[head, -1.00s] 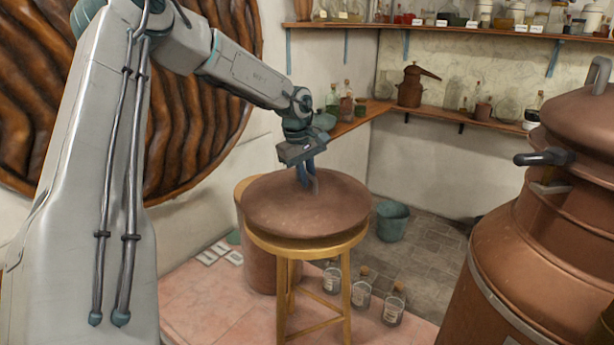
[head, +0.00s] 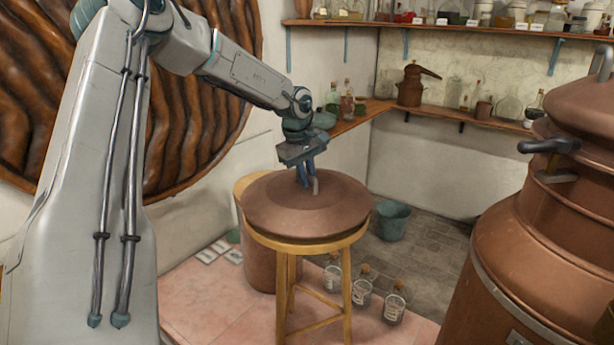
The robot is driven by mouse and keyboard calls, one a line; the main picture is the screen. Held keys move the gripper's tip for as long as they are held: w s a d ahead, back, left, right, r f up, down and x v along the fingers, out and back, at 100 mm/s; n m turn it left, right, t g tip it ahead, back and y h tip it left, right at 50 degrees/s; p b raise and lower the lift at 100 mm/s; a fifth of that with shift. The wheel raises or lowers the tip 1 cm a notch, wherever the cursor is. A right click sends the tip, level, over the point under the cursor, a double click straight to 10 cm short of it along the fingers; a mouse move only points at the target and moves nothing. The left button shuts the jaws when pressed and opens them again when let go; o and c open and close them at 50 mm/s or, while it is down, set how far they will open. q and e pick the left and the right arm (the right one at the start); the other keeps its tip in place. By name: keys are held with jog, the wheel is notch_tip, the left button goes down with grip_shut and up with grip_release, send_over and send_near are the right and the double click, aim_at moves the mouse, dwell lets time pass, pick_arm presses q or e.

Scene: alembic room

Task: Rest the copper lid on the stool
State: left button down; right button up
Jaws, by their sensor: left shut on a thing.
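The copper lid (head: 280,214) is a wide, shallow brown dome in the middle of the head view. It lies level over the top of the wooden stool (head: 347,243), covering most of the seat. Whether its rim fully touches the seat is hard to tell. My left gripper (head: 308,183) points down at the centre of the lid and is shut on the lid's handle, which shows as a small grey piece between the fingers. My right gripper is not in view.
A large copper still (head: 545,240) stands close on the right. A copper drum (head: 258,265) is behind the stool. Several glass bottles (head: 362,290) stand on the floor right of the stool, with a teal bucket (head: 392,221) behind. Wall shelves (head: 470,121) hold jars.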

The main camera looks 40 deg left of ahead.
aim_at(300, 191)
pick_arm(q)
jog(key=shift+f, duration=0.15)
dwell(0.4)
jog(key=c, duration=1.4)
grip_release()
jog(key=shift+s, duration=0.1)
jog(key=shift+b, duration=0.35)
jog(key=shift+r, duration=0.4)
jog(key=r+b, duration=0.1)
jog(key=r, duration=0.2)
jog(key=s+r+b, duration=0.1)
jog(key=r, duration=0.2)
jog(key=s+r+b, duration=0.1)
jog(key=r+b, duration=0.1)
jog(key=r, duration=0.2)
jog(key=shift+a, duration=0.25)
